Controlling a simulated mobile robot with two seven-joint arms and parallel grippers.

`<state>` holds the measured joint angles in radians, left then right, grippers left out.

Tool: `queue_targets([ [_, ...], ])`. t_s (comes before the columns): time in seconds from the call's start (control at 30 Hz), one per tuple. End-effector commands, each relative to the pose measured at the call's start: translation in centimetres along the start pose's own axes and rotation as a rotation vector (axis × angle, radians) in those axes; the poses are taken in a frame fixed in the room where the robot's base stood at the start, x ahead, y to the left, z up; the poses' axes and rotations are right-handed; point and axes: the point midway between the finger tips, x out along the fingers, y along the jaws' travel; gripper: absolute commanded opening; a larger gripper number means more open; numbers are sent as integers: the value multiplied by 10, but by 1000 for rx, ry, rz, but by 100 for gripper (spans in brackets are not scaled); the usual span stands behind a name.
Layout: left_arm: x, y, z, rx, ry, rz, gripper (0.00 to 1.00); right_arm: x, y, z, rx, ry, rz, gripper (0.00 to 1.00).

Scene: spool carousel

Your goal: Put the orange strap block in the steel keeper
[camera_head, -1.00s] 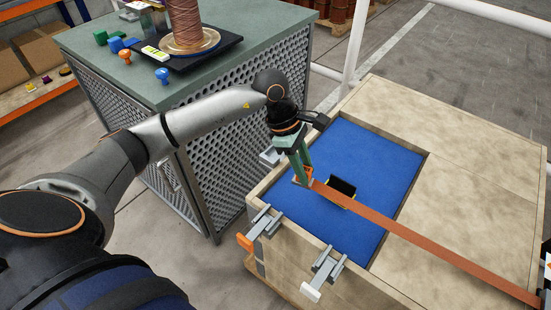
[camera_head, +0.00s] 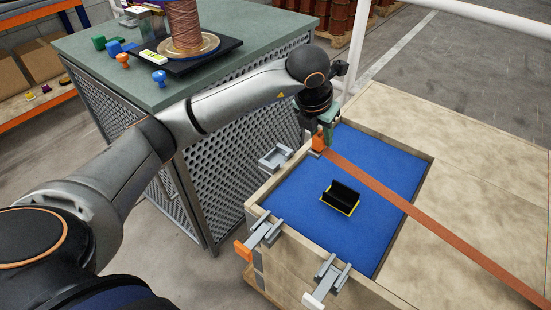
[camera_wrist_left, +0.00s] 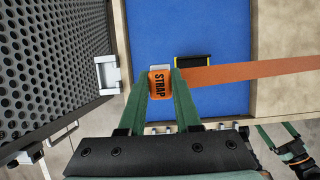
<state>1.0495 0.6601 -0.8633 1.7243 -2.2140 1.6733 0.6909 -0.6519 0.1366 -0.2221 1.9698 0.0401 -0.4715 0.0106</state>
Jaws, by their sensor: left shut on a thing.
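The orange strap block (camera_head: 318,144) is held by my left gripper (camera_head: 323,139) over the far left edge of the blue recess. In the left wrist view the block (camera_wrist_left: 159,84), marked STRAP, sits between the two green fingers. An orange-brown strap (camera_head: 400,202) runs from it to the right across the crate. The steel keeper (camera_head: 276,158), an open grey bracket, is on the crate's left side, left of the block and apart from it. It also shows in the left wrist view (camera_wrist_left: 107,75). My right gripper (camera_wrist_left: 281,137) shows at the lower right there, its fingers apart and empty.
A black holder with a yellow base (camera_head: 341,197) stands on the blue mat (camera_head: 300,215). Two clamps, one orange-handled (camera_head: 258,234) and one white-handled (camera_head: 326,280), sit on the crate's front edge. A green-topped mesh cabinet (camera_head: 240,130) stands close on the left, carrying a spool (camera_head: 186,28).

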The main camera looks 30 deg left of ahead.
Motion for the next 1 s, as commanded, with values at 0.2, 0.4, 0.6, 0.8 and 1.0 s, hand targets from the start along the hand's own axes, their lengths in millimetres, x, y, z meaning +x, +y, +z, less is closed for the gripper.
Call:
queue_targets([
  [0.2,19,47,-5,-13,4,7,0,-2,0,-3,-1,3,0,98],
  [0.4,44,94,-11,-11,6,5,0,-2,1,-2,-2,3,3,98],
  [0.6,76,120,-21,-7,2,3,0,-1,2,3,-2,-4,5,98],
  [0.8,87,129,-24,-5,1,1,0,-1,2,3,-2,-5,6,98],
  [1.0,107,136,-33,-5,4,1,0,-2,2,0,-1,-2,6,98],
])
